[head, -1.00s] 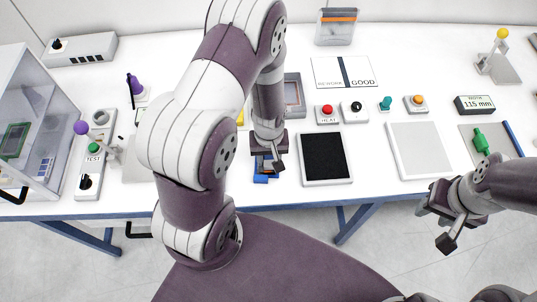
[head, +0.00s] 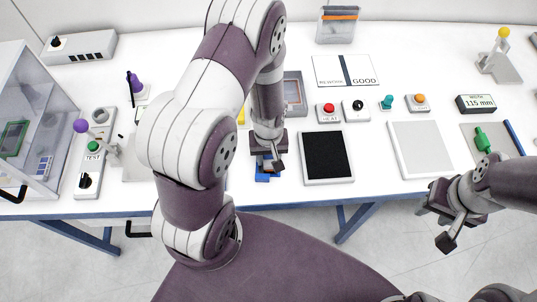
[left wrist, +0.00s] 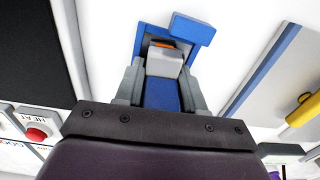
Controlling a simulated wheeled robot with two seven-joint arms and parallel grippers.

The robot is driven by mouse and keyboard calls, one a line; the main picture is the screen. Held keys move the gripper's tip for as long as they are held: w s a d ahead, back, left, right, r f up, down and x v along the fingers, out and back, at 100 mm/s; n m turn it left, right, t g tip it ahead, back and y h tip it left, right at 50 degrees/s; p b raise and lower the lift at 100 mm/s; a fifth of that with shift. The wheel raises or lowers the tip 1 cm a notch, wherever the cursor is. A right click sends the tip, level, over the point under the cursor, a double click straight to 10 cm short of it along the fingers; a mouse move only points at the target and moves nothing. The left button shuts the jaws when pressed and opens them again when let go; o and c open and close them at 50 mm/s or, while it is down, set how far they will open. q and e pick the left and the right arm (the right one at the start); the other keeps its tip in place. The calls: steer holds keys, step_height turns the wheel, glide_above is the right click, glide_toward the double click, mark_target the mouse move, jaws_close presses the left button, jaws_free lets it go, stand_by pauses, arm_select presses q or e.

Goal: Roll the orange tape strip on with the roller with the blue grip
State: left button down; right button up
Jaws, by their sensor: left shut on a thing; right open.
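My left gripper (head: 267,160) is low over the table's front part, left of the black pad. In the left wrist view its fingers (left wrist: 160,90) are shut on a blue grip (left wrist: 160,95). A pale block (left wrist: 165,62) sits at the far end of that grip, apparently part of the roller. A small orange patch (left wrist: 163,43), perhaps the tape strip, shows just beyond the block, against a blue-edged piece (left wrist: 140,40). A separate blue block (left wrist: 192,28) overlaps its corner. Contact between roller and orange is unclear. My right gripper (head: 447,215) is open and empty, off the table's front edge.
The black pad (head: 327,157) lies close right of my left gripper. A white-framed grey panel (head: 422,148) and a green-handled tool (head: 482,140) are farther right. A red HEAT button (head: 329,109) stands behind the pad. A holder with an orange band (head: 340,17) stands at the back.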

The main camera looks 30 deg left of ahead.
arm_select(q)
steer(key=shift+w+a, duration=0.25)
steer(key=shift+w, duration=0.1)
stand_by(0.3)
steer(key=shift+s+d, duration=0.1)
steer(key=shift+s, duration=0.05)
steer(key=shift+s+d+f, duration=0.15)
steer(key=shift+s+d, duration=0.25)
steer(key=shift+s, duration=0.35)
steer(key=shift+w, duration=0.1)
steer(key=shift+w+a, duration=0.5)
steer(key=shift+w, duration=0.2)
steer(key=shift+s+d+p, duration=0.1)
steer(key=shift+p, duration=0.25)
steer(key=shift+s+d+r, duration=0.2)
steer(key=shift+s+d, duration=0.15)
steer(key=shift+s, duration=0.2)
